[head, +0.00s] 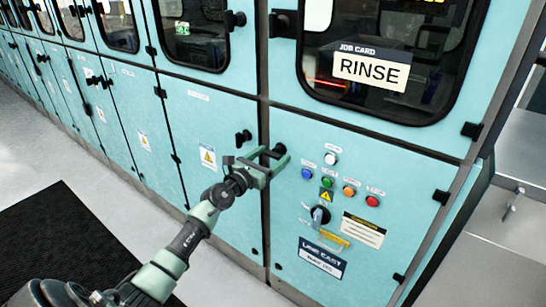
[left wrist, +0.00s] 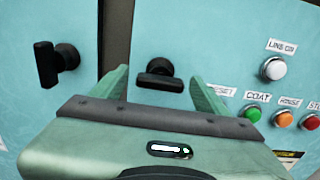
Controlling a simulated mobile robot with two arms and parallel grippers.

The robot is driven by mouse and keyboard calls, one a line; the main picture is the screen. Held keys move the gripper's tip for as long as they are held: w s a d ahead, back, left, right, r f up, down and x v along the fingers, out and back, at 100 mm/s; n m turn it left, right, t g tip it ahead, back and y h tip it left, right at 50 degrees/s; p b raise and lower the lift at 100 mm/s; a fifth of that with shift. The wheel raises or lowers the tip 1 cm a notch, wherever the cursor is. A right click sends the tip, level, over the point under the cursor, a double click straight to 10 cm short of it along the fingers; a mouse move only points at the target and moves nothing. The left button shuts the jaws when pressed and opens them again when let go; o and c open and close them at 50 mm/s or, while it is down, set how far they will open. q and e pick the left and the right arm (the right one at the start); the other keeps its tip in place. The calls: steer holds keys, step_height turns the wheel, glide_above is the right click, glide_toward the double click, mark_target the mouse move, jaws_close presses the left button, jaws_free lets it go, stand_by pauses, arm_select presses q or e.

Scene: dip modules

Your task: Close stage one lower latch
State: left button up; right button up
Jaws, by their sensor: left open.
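My left gripper (head: 266,157) is open in front of the lower teal panels, near the seam between two of them. In the left wrist view its green fingers (left wrist: 160,76) stand apart on either side of a black latch (left wrist: 158,74) whose handle lies level. I cannot tell whether the fingers touch it; in the head view the gripper mostly hides this latch. A second black latch (left wrist: 57,64) with an upright handle is on the panel left of the seam, and it also shows in the head view (head: 243,137). My right gripper is not in view.
Right of the gripper, the panel carries white, blue, green, orange and red buttons, a rotary switch (head: 320,215) and a yellow handle (head: 334,238). Above is a window with a RINSE card (head: 371,71). A black mat (head: 62,245) lies on the floor.

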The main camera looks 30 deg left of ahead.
arm_select(q)
steer(key=shift+w, duration=0.45)
steer(key=c, duration=1.4)
